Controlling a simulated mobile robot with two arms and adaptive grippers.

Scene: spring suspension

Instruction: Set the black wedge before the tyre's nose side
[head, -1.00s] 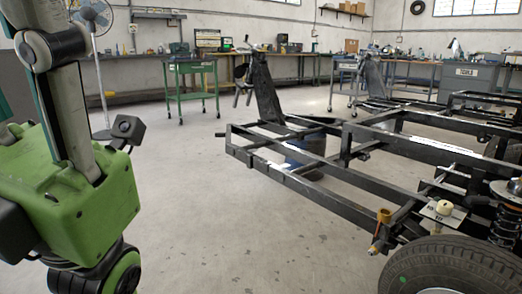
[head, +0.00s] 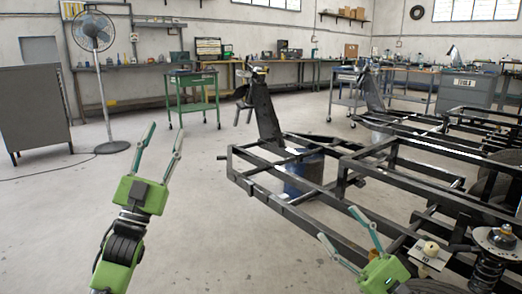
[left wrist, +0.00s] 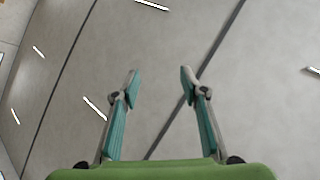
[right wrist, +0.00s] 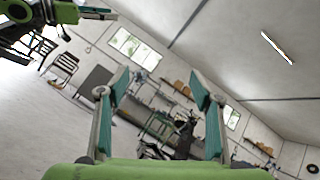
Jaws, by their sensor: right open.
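The black wedge cannot be made out in any view. A tyre (head: 436,287) shows only as a dark strip at the bottom right edge of the head view, below the frame and the spring; most of it is out of view. My left gripper (head: 166,131) is raised over open floor at the left, open and empty. Its spread fingers also show in the left wrist view (left wrist: 160,72), against what looks like the ceiling. My right gripper (head: 337,224) is in front of the black frame's near rail, open and empty; its fingers also show in the right wrist view (right wrist: 158,74).
A black chassis frame (head: 262,202) fills the right side, with a blue drum (head: 304,175) behind its rails. A coil spring (head: 488,272) stands at the lower right. A grey cabinet (head: 35,108), a fan (head: 95,30) and a green cart (head: 192,90) stand behind. The middle floor is clear.

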